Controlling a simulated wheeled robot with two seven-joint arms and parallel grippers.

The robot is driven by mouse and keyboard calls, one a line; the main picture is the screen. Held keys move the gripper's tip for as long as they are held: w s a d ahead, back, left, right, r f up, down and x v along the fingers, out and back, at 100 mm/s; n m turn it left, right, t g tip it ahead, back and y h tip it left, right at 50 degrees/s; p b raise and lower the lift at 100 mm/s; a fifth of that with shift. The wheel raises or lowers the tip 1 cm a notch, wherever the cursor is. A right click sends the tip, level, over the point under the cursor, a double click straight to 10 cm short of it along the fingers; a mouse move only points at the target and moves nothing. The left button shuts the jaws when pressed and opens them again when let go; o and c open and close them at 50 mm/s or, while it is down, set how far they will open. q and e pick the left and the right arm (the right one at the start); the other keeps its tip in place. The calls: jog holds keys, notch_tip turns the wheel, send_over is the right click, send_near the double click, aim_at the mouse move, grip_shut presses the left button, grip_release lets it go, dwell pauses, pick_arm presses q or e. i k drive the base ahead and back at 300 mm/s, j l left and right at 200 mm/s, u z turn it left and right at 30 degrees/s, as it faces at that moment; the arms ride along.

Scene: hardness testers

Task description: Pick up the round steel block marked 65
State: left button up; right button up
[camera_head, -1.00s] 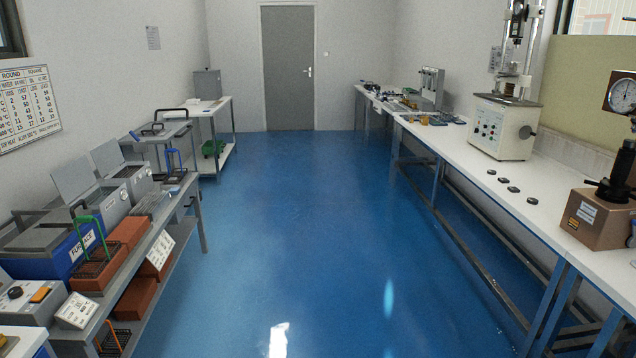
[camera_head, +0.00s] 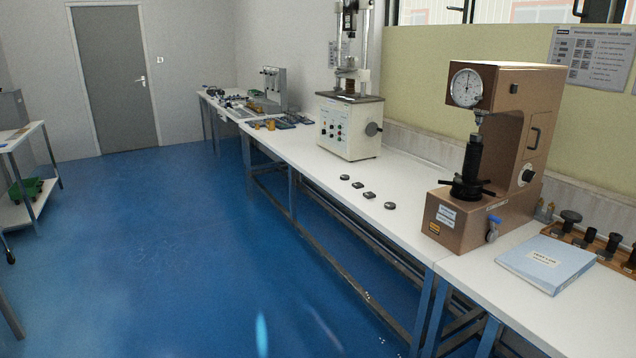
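Several small dark blocks lie in a row on the white bench (camera_head: 412,222), between the white testing machine and the brown hardness tester. From back to front I see a first block (camera_head: 345,177), a second block (camera_head: 357,185), a third block (camera_head: 369,195) and a fourth block (camera_head: 390,206). The nearest and farthest look round; the middle two look more square. Any markings are too small to read, so I cannot tell which is marked 65. Neither of my grippers is in view.
The brown hardness tester (camera_head: 505,150) with a dial stands right of the blocks. The white testing machine (camera_head: 348,128) stands behind them. A blue-white booklet (camera_head: 546,263) and a wooden holder (camera_head: 590,243) lie at the right. The blue floor (camera_head: 170,240) left of the bench is clear.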

aim_at(391, 205)
jog(key=i+z, duration=0.2)
jog(key=i, duration=1.25)
jog(key=i+j+z, duration=0.15)
jog(key=i, duration=0.25)
jog(key=i+j+z, duration=0.2)
jog(key=i, duration=0.2)
jog(key=i+z, duration=0.15)
jog(key=i, duration=0.2)
